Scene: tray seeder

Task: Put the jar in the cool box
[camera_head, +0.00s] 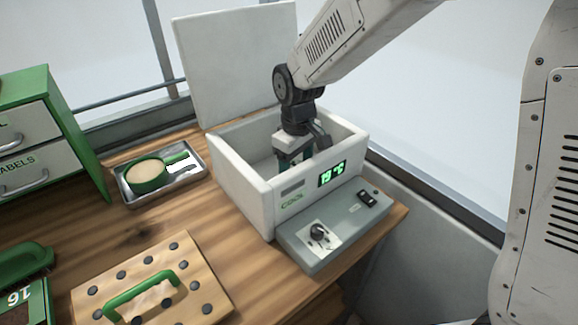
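The white cool box (242,185) stands on the wooden bench with its lid (236,62) raised upright at the back. Its front bears the word COOL and a green lit display (332,174). My gripper (294,160) points down inside the box opening, with its lower end partly hidden behind the front wall. Something dark green shows by the fingers, but I cannot tell whether it is part of the gripper or a held thing. I cannot make out the jar, nor whether the fingers are open or shut.
A grey control panel (335,228) with a knob and switch sits before the box. A metal tray (127,193) holds a green scoop-like dish (147,178). A wooden board with a green handle (185,250) lies in front. Green-framed drawers (30,135) stand left.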

